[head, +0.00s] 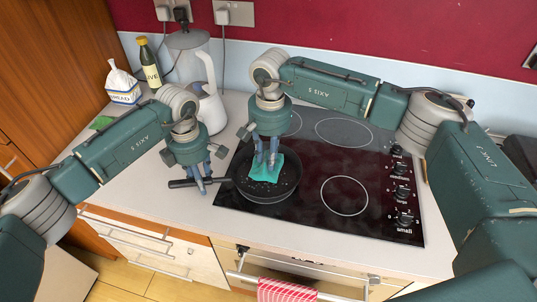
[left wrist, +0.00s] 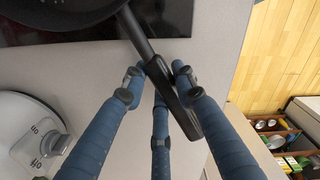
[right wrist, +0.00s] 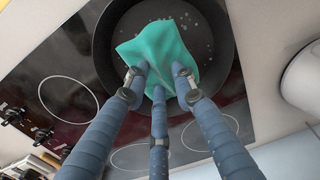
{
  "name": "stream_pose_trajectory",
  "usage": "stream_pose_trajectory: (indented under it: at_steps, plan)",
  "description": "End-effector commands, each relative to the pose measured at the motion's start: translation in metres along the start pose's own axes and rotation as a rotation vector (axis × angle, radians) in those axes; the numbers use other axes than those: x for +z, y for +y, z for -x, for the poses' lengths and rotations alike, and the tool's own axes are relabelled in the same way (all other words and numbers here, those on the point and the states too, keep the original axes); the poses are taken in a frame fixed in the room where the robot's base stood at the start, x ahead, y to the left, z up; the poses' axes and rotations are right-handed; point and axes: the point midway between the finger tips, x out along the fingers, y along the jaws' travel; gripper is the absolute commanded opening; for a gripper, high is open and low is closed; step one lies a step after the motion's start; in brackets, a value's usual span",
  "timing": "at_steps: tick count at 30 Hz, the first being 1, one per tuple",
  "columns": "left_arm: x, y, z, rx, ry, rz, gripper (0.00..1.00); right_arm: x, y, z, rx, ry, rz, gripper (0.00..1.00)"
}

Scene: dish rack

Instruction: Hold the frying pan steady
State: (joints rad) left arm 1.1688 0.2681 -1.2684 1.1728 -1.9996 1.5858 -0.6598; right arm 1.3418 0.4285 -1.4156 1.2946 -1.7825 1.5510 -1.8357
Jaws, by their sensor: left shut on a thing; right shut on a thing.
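A black frying pan (head: 284,187) sits on the left front part of the black hob, with light specks on its inner base. Its handle (head: 183,183) points left over the worktop, and it also shows in the left wrist view (left wrist: 172,88). My left gripper (head: 203,188) is shut on the handle, its blue fingers around it (left wrist: 166,82). My right gripper (head: 268,163) is shut on a teal cloth (head: 262,174) inside the pan. In the right wrist view the cloth (right wrist: 160,52) lies against the pan base under the fingers.
The hob (head: 330,210) has ringed zones and control knobs on its right. A white kettle (head: 207,105), an oil bottle (head: 149,65) and a bread bag (head: 122,84) stand at the back left. A red striped towel (head: 286,291) hangs on the oven handle (head: 255,280).

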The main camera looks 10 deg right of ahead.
Motion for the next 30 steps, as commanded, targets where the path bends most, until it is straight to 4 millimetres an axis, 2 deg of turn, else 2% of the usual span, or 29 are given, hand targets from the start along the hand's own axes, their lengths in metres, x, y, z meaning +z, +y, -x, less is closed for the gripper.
stream_pose_trajectory:
  at_steps: [30]
  plan:
    - [0.001, 0.000, 0.001, 0.001, -0.001, -0.001, 0.00, 0.000, 0.000, -0.024, 0.000, -0.001, 0.000, 0.00]
